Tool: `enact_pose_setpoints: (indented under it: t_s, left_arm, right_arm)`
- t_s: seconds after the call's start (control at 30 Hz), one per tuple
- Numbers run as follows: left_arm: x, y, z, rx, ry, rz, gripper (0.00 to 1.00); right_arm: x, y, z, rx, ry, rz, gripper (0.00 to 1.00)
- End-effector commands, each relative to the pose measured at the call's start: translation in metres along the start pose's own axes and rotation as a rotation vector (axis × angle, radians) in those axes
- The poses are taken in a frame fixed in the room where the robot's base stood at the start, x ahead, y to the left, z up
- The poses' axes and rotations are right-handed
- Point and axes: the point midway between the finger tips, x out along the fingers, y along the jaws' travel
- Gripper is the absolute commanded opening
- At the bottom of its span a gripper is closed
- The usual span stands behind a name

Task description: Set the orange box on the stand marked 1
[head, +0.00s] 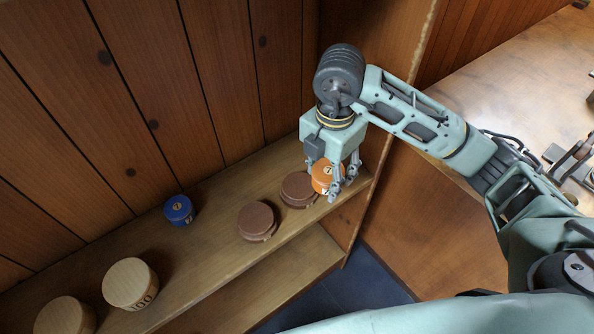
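The orange box (321,175) is a short round box with a dark mark, near the right end of the wooden shelf. My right gripper (344,182) points down at it, with its fingers in front of and beside it. They partly hide the box, and I cannot tell whether they press on it or whether it is lifted. Two pale wooden round pieces, one with dark characters on its side (131,285) and one at the bottom left (65,316), stand on the shelf. I cannot clearly read a 1 on either. My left gripper is not in view.
Two brown round pieces (257,222) (297,189) stand left of the orange box, the nearer one close to it. A blue round box (179,210) stands farther left. A plank wall (150,100) backs the shelf (205,245), and an upright panel (392,125) closes its right end.

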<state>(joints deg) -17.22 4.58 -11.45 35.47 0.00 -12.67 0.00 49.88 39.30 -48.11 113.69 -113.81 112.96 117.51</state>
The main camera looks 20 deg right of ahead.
Motion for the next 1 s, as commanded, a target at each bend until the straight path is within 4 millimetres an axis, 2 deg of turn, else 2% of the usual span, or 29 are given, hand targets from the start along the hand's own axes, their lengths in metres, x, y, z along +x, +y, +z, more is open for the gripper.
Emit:
enact_pose_setpoints:
  t_s: [0.03, 0.2, 0.4, 0.57, 0.8, 1.0]
  left_arm:
    - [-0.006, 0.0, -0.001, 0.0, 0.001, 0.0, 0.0]
    - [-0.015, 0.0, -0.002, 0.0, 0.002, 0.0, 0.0]
    - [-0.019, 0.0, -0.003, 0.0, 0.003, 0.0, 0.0]
    - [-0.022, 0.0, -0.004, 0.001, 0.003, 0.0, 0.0]
    - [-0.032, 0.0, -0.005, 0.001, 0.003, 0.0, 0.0]
    - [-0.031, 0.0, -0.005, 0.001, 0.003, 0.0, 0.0]
  right_arm:
    - [0.004, 0.013, -0.001, 0.001, 0.002, -0.003, 0.24]
    - [0.026, 0.051, 0.0, 0.001, 0.001, -0.001, 0.24]
    - [0.044, 0.077, 0.001, 0.0, -0.001, 0.0, 0.24]
    - [0.053, 0.082, 0.002, 0.001, -0.001, -0.001, 0.24]
    - [0.085, 0.082, 0.002, 0.001, -0.002, 0.0, 0.24]
    - [0.088, 0.082, 0.002, 0.0, -0.003, 0.001, 0.24]
